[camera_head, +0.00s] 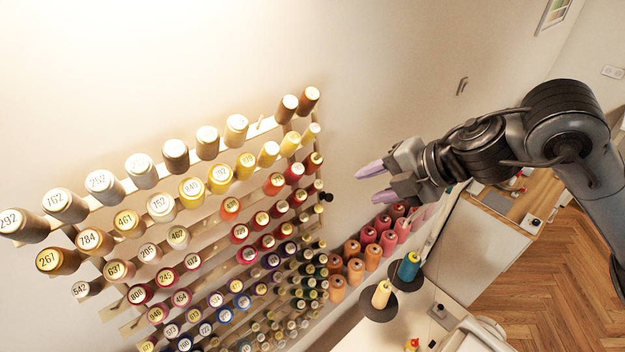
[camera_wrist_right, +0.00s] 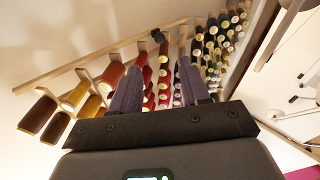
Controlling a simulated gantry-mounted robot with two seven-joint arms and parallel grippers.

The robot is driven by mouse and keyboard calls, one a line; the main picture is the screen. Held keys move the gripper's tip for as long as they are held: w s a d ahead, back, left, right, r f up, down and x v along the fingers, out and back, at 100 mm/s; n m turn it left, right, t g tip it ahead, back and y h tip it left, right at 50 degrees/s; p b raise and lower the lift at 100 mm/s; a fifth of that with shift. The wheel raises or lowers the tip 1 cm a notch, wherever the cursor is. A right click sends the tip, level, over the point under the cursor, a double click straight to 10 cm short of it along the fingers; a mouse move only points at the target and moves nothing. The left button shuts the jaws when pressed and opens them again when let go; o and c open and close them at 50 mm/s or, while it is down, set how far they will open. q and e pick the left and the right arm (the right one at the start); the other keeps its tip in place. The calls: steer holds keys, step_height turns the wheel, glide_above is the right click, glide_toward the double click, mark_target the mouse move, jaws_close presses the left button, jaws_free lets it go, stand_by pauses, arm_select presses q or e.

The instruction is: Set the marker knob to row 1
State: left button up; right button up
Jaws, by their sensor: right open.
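The marker knob (camera_head: 326,197) is a small black knob on the right edge of the thread rack (camera_head: 258,126). It sits below the upper rows, near the row ends; I cannot tell exactly which row it marks. It also shows in the right wrist view (camera_wrist_right: 157,36), beyond the fingertips and roughly between them. My right gripper (camera_head: 364,186) is open and empty, with purple-grey fingers pointing left. In the head view it is to the right of the knob and slightly above it, apart from it. My left gripper is in neither view.
Numbered spools (camera_head: 191,190) fill the rack's rows left of the knob. Cones of orange and pink thread (camera_head: 372,253) stand below my right gripper. Yellow (camera_head: 381,294) and teal (camera_head: 409,267) spools stand on dark discs.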

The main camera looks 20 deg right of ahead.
mark_target(331, 197)
steer(key=p+x, duration=0.1)
steer(key=x, duration=1)
jaws_close()
stand_by(0.3)
